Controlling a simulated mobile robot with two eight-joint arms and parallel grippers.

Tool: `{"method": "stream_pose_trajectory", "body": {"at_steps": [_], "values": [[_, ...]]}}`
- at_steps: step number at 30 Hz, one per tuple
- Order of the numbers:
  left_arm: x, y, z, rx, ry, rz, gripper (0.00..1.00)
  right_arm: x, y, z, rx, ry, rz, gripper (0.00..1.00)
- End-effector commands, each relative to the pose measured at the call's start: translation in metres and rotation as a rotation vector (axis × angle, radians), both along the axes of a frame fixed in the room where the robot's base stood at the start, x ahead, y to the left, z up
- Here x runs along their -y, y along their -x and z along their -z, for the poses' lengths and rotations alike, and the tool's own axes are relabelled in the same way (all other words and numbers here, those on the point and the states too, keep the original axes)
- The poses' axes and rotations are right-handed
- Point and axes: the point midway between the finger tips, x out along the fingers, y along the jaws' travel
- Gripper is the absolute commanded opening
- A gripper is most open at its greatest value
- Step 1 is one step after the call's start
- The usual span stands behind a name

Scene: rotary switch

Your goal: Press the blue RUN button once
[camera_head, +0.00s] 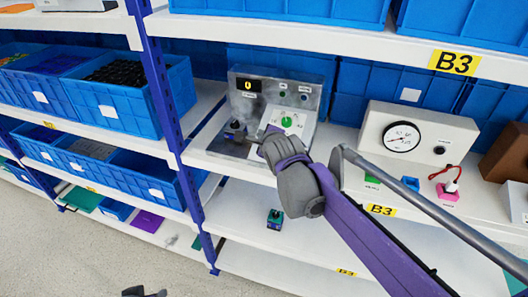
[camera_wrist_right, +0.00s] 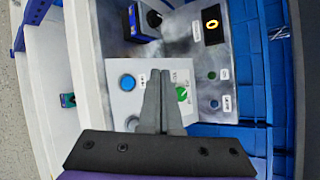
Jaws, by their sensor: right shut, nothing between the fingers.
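The control panel (camera_head: 245,88) is a grey metal box on the middle shelf, with a pale sloped plate (camera_wrist_right: 115,100) at its front. In the right wrist view a round blue button (camera_wrist_right: 128,82) shows on that plate, left of the fingertips. A green rotary knob (camera_wrist_right: 182,93) shows to their right, and also in the head view (camera_head: 288,121). My right gripper (camera_wrist_right: 160,72) is shut and empty, its tips over the plate between button and knob. Contact with the plate cannot be told. In the head view the gripper and arm hide the plate's lower part.
A display reading 0 (camera_head: 248,85) is on the panel. A dark switch block (camera_head: 235,130) stands at its left front. A white gauge box (camera_head: 410,130) stands to the right, with small coloured blocks before it. The blue shelf post (camera_head: 165,95) is left; blue bins stand behind.

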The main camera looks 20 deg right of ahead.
Motion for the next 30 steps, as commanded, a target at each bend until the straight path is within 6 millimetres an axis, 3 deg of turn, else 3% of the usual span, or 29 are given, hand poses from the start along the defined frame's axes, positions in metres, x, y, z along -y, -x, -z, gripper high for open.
{"method": "stream_pose_trajectory", "body": {"at_steps": [1,6,12,30], "values": [[0.0,0.005,0.008,-0.01,0.0,0.0,0.5,0.002,-0.001,0.013,-0.005,0.001,0.001,0.0],[0.0,0.018,0.031,-0.034,0.0,0.0,0.5,0.008,-0.007,0.04,-0.008,0.0,0.001,0.0],[0.0,0.025,0.047,-0.047,0.0,0.0,0.5,0.012,-0.016,0.059,-0.004,0.001,0.001,0.0],[0.0,0.027,0.052,-0.051,0.0,0.0,0.5,0.015,-0.021,0.067,-0.001,0.002,0.0,0.0]]}}
